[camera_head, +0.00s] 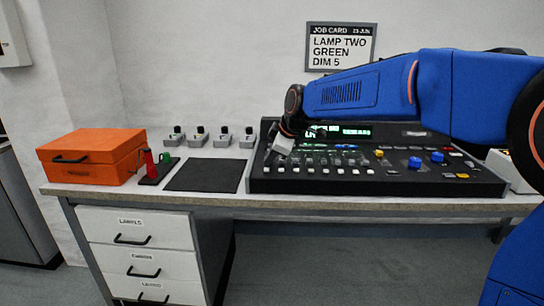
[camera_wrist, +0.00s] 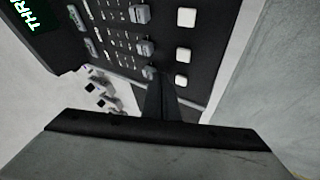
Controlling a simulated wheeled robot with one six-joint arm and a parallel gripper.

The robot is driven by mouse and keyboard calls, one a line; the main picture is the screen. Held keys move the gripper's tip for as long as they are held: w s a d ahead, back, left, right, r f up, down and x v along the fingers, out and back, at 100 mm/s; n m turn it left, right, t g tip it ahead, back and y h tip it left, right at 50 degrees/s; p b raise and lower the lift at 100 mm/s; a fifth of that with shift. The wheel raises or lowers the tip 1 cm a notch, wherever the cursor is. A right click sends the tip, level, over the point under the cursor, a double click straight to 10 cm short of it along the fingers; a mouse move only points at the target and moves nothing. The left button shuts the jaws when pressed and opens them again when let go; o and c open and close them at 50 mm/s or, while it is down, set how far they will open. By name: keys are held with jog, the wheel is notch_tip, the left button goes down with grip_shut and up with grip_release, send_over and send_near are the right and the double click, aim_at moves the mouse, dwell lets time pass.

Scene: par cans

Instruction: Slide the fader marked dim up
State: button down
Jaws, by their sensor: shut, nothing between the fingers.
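The black lighting console (camera_head: 400,184) stands on the desk, with rows of grey fader caps and white buttons along its front left. My gripper (camera_head: 272,157) is over the left end of the console, shut with nothing in it. In the wrist view the shut fingers (camera_wrist: 160,88) point at the console's edge, close to a grey fader cap (camera_wrist: 150,72) and a white button (camera_wrist: 181,81). Whether the fingers touch that cap I cannot tell. The dim marking is not readable in either view. Part of a green-lettered screen (camera_wrist: 30,14) shows at the wrist view's top left.
A job card (camera_head: 341,47) on the wall reads "LAMP TWO GREEN DIM 5". Left of the console are a black mat (camera_head: 205,175), several small grey-based units (camera_head: 222,140), a stand with red and green pieces (camera_head: 152,168) and an orange box (camera_head: 92,157). The desk's front strip is clear.

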jog(key=w, duration=0.9)
jog(key=shift+d, duration=0.15)
